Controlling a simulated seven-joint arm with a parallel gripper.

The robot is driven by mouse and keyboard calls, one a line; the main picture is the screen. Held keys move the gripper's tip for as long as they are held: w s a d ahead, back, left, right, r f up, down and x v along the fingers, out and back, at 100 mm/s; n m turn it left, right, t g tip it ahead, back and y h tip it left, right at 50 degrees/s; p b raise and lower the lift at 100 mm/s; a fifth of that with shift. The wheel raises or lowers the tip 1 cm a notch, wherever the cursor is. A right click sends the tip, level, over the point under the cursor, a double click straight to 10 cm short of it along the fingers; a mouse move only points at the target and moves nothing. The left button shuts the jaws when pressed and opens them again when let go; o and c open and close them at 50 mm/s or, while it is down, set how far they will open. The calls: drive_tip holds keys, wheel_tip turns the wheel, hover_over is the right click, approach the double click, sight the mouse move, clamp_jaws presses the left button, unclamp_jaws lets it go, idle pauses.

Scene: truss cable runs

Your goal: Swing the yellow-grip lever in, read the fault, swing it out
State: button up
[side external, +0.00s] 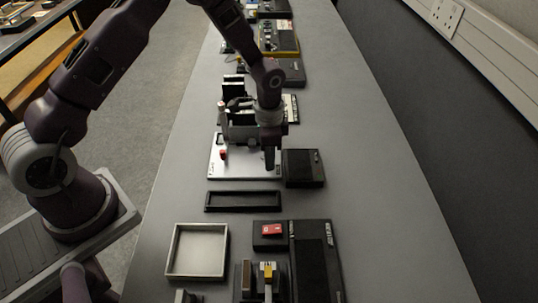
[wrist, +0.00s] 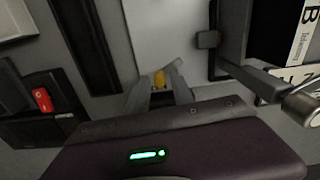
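My gripper (side external: 269,166) is low over the right edge of the silver plate (side external: 216,166) in the side external view. In the wrist view the plate (wrist: 170,30) lies just beyond the fingertips. A small yellow grip (wrist: 159,78) sits between the fingers of my gripper (wrist: 160,82), which look shut on it. The fingers hide most of the lever, and the side external view does not show this grip. No fault reading is legible in either view.
A black box (side external: 304,167) stands close right of my gripper. A dark device (side external: 240,126) rises behind the plate. In front are a black tray (side external: 243,201), a light square tray (side external: 171,250), a red rocker switch (side external: 272,230) and a yellow-topped part (side external: 267,268). The bench's right side is clear.

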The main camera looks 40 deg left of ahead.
clamp_jaws()
drive_tip(key=shift+w+n, duration=0.2)
drive_tip(key=shift+n, duration=0.5)
drive_tip(key=shift+w+n, duration=0.2)
drive_tip(key=shift+n, duration=0.5)
drive_tip(key=shift+o, duration=1.8)
unclamp_jaws()
drive_tip(key=shift+r, duration=0.1)
wheel_tip(320, 180, up, 7)
